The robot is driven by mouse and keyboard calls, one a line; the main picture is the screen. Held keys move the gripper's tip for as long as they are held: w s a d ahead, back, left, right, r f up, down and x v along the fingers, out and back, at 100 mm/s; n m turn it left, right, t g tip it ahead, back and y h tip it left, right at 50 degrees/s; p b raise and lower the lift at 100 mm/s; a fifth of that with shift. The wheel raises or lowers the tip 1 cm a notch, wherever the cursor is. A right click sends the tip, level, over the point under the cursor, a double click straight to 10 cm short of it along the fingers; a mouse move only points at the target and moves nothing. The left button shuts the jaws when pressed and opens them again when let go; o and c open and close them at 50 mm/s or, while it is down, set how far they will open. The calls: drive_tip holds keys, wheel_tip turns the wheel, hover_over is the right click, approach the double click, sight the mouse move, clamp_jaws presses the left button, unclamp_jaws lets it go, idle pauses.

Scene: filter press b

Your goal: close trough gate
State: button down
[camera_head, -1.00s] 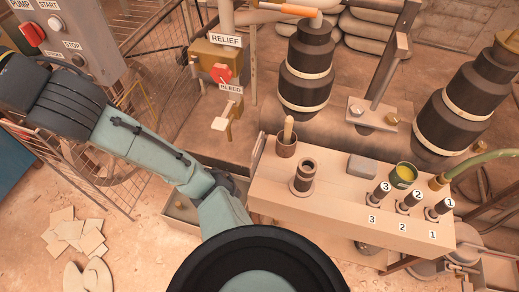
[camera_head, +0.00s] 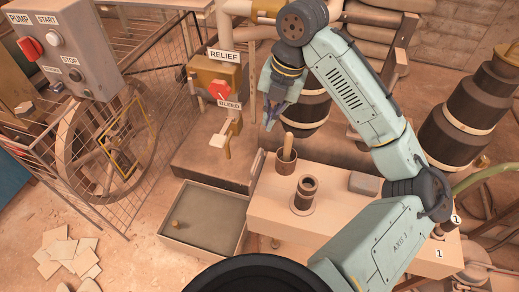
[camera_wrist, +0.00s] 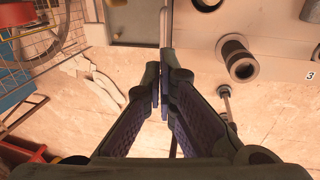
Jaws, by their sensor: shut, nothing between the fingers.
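A thin upright plate (camera_head: 256,172) stands at the left end of the long pale bench (camera_head: 322,221); it may be the trough gate, but I cannot tell for sure. In the wrist view a pale narrow strip (camera_wrist: 163,22) lies just beyond my fingertips and looks like the same plate. My gripper (camera_head: 270,122) points down, above and behind the bench's left end, right of the bleed handle. In the wrist view my gripper (camera_wrist: 160,78) has its fingers together with nothing between them. It looks apart from the plate.
A shallow open tray (camera_head: 205,242) with a small knob-like piece sits on the floor left of the bench. A cup with a wooden handle (camera_head: 287,150) and a dark socket (camera_head: 305,192) stand on the bench. The relief valve box (camera_head: 212,78) is left of my gripper.

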drive_tip(key=s+x, duration=0.1)
drive_tip(key=x, duration=1.3)
drive_tip(key=shift+w+d, duration=0.15)
drive_tip(key=shift+d, duration=0.2)
